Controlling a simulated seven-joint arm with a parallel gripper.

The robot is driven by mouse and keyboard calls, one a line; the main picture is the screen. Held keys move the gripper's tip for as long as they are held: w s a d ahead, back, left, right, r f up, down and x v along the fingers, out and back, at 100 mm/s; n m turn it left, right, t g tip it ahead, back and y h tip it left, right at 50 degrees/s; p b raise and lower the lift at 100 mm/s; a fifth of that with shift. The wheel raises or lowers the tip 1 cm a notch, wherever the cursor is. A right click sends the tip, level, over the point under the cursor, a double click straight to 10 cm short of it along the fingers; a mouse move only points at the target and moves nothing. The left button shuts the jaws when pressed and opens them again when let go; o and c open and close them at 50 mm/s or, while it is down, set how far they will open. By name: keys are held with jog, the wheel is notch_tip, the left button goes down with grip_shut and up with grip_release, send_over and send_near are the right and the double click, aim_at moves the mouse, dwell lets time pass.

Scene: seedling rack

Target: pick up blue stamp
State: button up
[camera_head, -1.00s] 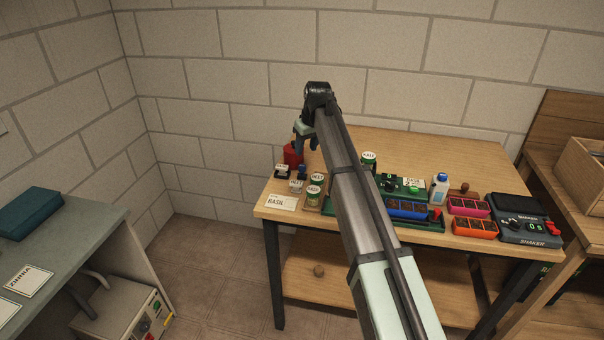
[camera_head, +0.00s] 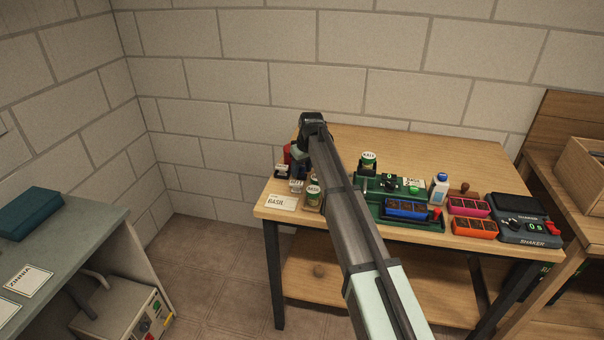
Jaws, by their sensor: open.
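My gripper (camera_head: 299,163) points down at the left back part of the wooden table, low among small items. Its fingertips are small and partly covered by my arm. The blue stamp cannot be told apart from the dark bluish fingers here. A second ago a small dark blue item showed between the labelled jars and the red object, right where the fingers are now. Whether the fingers touch it cannot be seen.
Labelled jars (camera_head: 313,195) stand close in front of the gripper, and a red object (camera_head: 287,155) is just behind left. A BASIL card (camera_head: 281,202) lies at the table's left front. A green tray, blue, pink and orange planters (camera_head: 475,226) and a shaker (camera_head: 526,226) fill the right.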

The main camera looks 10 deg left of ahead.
jog(key=shift+w+a+f, duration=0.15)
jog(key=shift+f, duration=0.45)
jog(key=c, duration=0.9)
jog(key=shift+r, duration=0.1)
